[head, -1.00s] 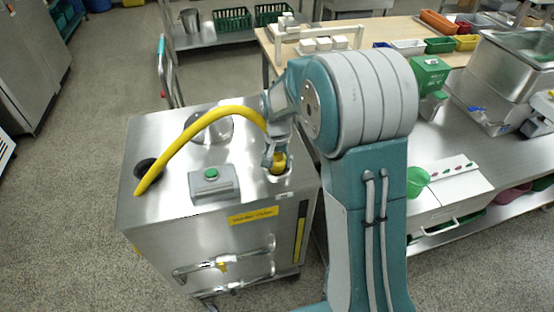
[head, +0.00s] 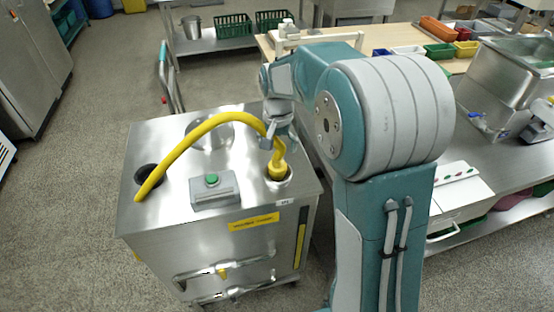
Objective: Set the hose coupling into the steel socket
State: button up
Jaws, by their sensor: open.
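The yellow hose (head: 205,128) arches over the top of the steel cabinet (head: 150,215), from a dark round opening (head: 147,173) at the left to the right side. Its yellow coupling (head: 278,169) stands roughly upright in the round steel socket (head: 277,183) near the right front of the cabinet top; how deep it sits cannot be told. My gripper (head: 268,140) is open just above the coupling, beside the hose end, and appears clear of the coupling. My arm comes in from the right.
A control box with a green button (head: 212,180) stands on the cabinet top left of the socket. A round steel lid (head: 208,133) lies behind it. A steel bench (head: 480,170) with a white box is at the right. Floor at the left is clear.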

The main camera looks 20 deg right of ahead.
notch_tip(320, 180, up, 4)
jog(key=shift+f, duration=0.1)
jog(key=shift+s+r, duration=0.25)
jog(key=shift+r, duration=0.25)
jog(key=s+r+n+t, duration=0.2)
jog(key=s+r, duration=0.1)
jog(key=s, duration=0.9)
jog(key=s+r+n+t, duration=0.3)
jog(key=s, duration=0.9)
jog(key=shift+s+t, duration=0.3)
jog(key=shift+s, duration=0.1)
